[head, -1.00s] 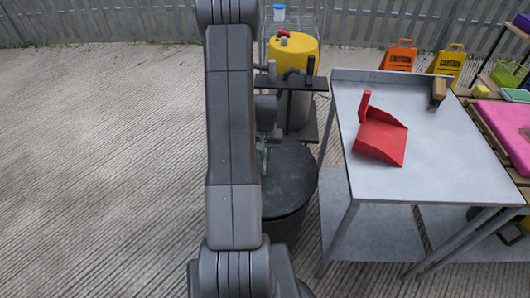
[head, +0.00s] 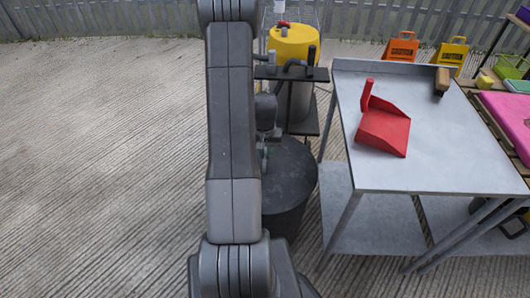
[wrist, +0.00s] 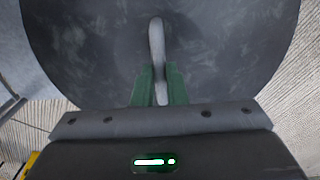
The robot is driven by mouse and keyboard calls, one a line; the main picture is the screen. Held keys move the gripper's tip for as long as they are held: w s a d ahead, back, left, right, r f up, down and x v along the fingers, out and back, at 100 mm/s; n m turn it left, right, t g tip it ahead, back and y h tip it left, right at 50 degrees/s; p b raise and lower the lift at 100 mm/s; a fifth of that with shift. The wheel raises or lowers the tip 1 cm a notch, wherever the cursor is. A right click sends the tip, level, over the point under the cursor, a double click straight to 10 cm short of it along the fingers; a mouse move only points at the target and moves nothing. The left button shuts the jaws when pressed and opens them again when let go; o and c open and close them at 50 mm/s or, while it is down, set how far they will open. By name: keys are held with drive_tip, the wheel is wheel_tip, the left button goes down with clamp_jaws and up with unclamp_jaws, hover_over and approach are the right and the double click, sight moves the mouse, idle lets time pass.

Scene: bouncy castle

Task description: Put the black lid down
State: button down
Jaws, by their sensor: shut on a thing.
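The black lid (head: 290,172) is a dark round disc in the head view, seen at the top of a dark round bin (head: 287,220) behind my arm. In the wrist view the lid (wrist: 230,50) fills most of the picture, with a pale upright handle (wrist: 157,55) at its middle. My gripper (wrist: 160,88) has green fingers closed on either side of this handle. In the head view my arm hides the left part of the lid and most of the gripper. I cannot tell whether the lid touches the bin's rim.
A metal table (head: 430,165) stands to the right, with a red dustpan (head: 384,130) and a brush (head: 442,80) on it. A dark shelf cart (head: 290,75) with a yellow container (head: 292,44) stands just behind the lid. Open concrete floor (head: 100,150) lies to the left.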

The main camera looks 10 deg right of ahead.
drive_tip(key=shift+f+b, duration=0.35)
drive_tip(key=shift+f, duration=0.1)
drive_tip(key=c, duration=1.4)
unclamp_jaws()
wheel_tip(320, 180, up, 14)
drive_tip(key=shift+f+p, duration=0.1)
drive_tip(key=shift+p, duration=0.85)
wheel_tip(320, 180, down, 14)
drive_tip(key=shift+r+b, duration=0.1)
drive_tip(key=shift+b, duration=0.9)
drive_tip(key=shift+r+p, duration=0.3)
